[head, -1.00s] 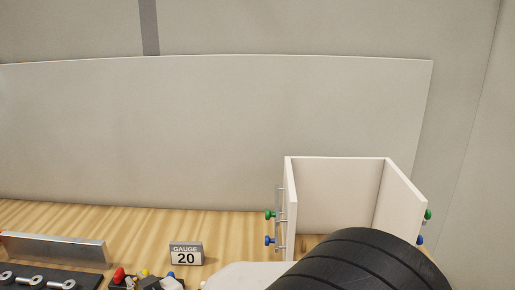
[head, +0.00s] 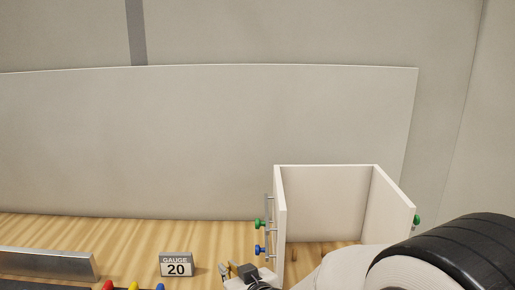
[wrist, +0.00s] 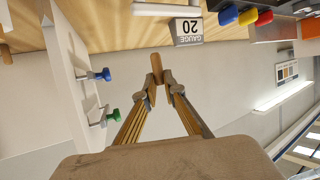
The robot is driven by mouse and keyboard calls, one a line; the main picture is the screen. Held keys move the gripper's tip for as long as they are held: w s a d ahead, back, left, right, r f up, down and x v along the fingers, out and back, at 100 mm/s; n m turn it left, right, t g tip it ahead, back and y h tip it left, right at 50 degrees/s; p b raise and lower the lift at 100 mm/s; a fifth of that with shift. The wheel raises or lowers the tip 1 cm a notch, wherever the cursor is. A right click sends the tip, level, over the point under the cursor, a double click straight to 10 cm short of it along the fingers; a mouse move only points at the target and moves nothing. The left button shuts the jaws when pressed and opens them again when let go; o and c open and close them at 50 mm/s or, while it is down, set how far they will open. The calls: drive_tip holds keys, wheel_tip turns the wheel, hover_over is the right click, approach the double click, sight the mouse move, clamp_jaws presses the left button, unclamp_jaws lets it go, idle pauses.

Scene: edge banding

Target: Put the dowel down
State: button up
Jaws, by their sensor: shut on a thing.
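My gripper (wrist: 159,92) is shut on a short wooden dowel (wrist: 156,67), which sticks out beyond the fingertips in the wrist view. In the head view my gripper (head: 237,273) is low in the picture, just left of the white open box (head: 280,215), and the dowel cannot be made out. The rest of my arm covers the lower right.
The GAUGE 20 sign (head: 176,265) stands left of my gripper. Green (head: 259,223) and blue (head: 260,249) knobs jut from the box's left side. A metal bar (head: 45,263) lies at far left. Red, yellow and blue pieces sit at the front edge. Bench between sign and box is clear.

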drive_tip(key=w+d+m+h, duration=0.2)
drive_tip(key=d+h, duration=0.1)
drive_tip(key=d, duration=0.9)
drive_tip(key=w+d+m+t+h, duration=0.1)
drive_tip(key=w+d+m+h, duration=0.2)
drive_tip(key=d, duration=0.8)
drive_tip(key=shift+w+d+f, duration=0.15)
drive_tip(key=shift+d+f, duration=0.1)
drive_tip(key=shift+d, duration=0.15)
drive_tip(key=shift+a+r, duration=0.1)
drive_tip(key=shift+s+a+r+n+g+y, duration=0.2)
drive_tip(key=shift+s+a+r+n+y, duration=0.15)
drive_tip(key=shift+s+a+n+y, duration=0.85)
drive_tip(key=shift+s+a+r+n+g+y, duration=0.3)
drive_tip(key=shift+a+n+y, duration=0.35)
drive_tip(key=shift+a, duration=1.05)
drive_tip(key=shift+s+a+r+n+g+y, duration=0.1)
drive_tip(key=shift+s+a+r+n+y, duration=0.3)
drive_tip(key=shift+s+a+n+y, duration=0.8)
drive_tip(key=w+a+f+g+y, duration=0.1)
drive_tip(key=w+a, duration=0.3)
drive_tip(key=a, duration=0.5)
drive_tip(key=w+a+f+n+y, duration=0.1)
drive_tip(key=w+a, duration=0.3)
drive_tip(key=a, duration=0.4)
drive_tip(key=shift+a+f+g, duration=0.35)
drive_tip(key=shift+f+g, duration=0.05)
drive_tip(key=shift+f, duration=0.1)
